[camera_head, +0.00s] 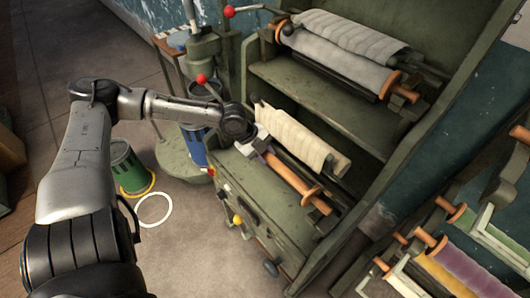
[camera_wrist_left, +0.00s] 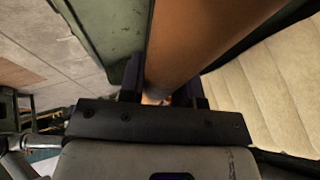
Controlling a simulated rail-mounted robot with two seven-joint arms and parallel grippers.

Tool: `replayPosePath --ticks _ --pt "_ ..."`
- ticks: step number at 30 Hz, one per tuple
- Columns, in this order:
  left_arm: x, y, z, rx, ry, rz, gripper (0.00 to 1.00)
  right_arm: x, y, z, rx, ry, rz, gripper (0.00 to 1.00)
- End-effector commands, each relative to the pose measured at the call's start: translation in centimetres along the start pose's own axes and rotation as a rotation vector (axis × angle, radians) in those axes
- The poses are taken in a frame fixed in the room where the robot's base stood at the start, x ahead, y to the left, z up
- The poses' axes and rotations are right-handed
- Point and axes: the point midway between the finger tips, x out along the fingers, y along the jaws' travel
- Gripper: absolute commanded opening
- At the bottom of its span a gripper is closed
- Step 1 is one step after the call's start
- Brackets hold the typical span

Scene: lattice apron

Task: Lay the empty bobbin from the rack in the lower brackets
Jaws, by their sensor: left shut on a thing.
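The empty bobbin (camera_head: 287,176) is a bare orange-brown rod with a flange near its right end. It lies along the front of the machine's lower level, beside a cream roll (camera_head: 300,138). My left gripper (camera_head: 262,150) is shut on it near its left end. In the left wrist view the bobbin (camera_wrist_left: 205,38) runs between the two fingers (camera_wrist_left: 165,90). The lower brackets are largely hidden by the bobbin and gripper, so I cannot tell if it rests in them. My right gripper is not in view.
The rack (camera_head: 405,285) at lower right holds yellow, purple and green bobbins. Grey rolls (camera_head: 350,62) sit on the machine's upper level. A green bin (camera_head: 128,168) and a blue can (camera_head: 194,147) stand left of the machine. Red-knobbed levers (camera_head: 201,79) stick out near my arm.

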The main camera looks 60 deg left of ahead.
Motion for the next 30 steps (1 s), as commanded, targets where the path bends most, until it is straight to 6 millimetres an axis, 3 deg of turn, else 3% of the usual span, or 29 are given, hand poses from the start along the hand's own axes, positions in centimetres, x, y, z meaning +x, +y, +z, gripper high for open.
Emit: replayPosePath --ticks 30 --pt "0.83 0.30 0.36 0.001 0.000 -0.003 0.00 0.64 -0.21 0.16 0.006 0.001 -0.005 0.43"
